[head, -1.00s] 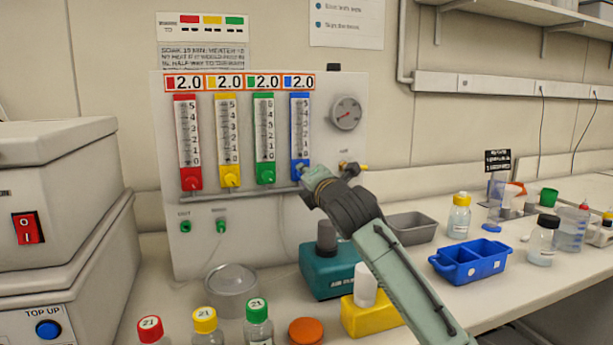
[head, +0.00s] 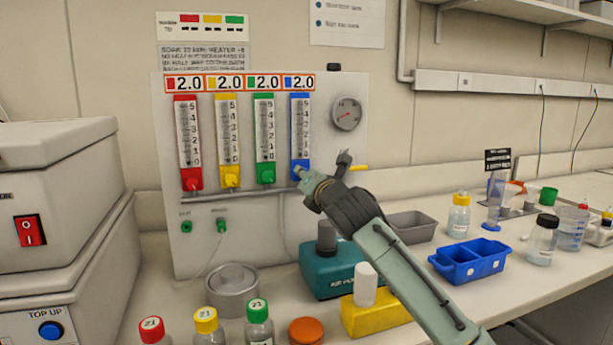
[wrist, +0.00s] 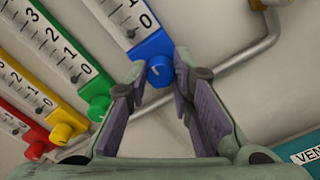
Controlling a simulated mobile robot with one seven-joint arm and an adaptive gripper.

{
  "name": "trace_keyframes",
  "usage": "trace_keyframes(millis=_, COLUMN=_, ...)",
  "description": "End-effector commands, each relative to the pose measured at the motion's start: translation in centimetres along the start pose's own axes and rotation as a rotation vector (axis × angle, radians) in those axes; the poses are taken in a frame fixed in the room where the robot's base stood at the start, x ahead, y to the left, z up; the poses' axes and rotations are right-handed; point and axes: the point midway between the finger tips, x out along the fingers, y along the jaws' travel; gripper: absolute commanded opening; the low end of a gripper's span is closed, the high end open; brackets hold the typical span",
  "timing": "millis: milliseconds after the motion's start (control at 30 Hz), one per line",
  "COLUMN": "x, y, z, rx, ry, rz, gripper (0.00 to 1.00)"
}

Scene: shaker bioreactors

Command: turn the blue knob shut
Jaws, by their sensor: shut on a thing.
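The blue knob (wrist: 159,71) sits at the foot of the blue flow meter (head: 300,135), the rightmost of several coloured meters on the panel. In the wrist view my gripper (wrist: 158,78) has one finger on each side of the knob, closed on it. In the head view my gripper (head: 303,176) reaches up from the lower right to the foot of the blue meter and hides most of the knob. A dark float shows low in the blue tube, near the 0 mark. The label above the meter reads 2.0.
The green knob (wrist: 99,107) is close to the left of my fingers, with yellow (wrist: 62,132) and red (wrist: 37,134) beyond. A grey pipe (wrist: 240,60) runs below the meters. A teal device (head: 322,268) and capped bottles stand on the bench below.

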Motion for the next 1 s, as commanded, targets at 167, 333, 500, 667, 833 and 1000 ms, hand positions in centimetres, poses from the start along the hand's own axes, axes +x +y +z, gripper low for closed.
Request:
trace_keyframes(millis=167, x=0.0, y=-0.1, z=-0.1, rx=0.0, ry=0.002, rz=-0.002, gripper=0.0)
trace_keyframes(millis=333, x=0.0, y=-0.1, z=-0.1, rx=0.0, ry=0.001, rz=-0.002, gripper=0.29)
trace_keyframes(millis=500, x=0.0, y=-0.1, z=0.0, rx=0.001, ry=0.001, rz=-0.001, gripper=0.41)
trace_keyframes(millis=667, x=0.0, y=0.0, z=0.0, rx=0.001, ry=0.0, rz=-0.001, gripper=0.41)
trace_keyframes(millis=833, x=-0.1, y=0.0, z=0.0, rx=0.001, ry=0.0, rz=0.0, gripper=0.41)
trace_keyframes(millis=1000, x=-2.0, y=-0.1, z=0.1, rx=0.001, ry=-0.002, rz=-0.001, gripper=0.41)
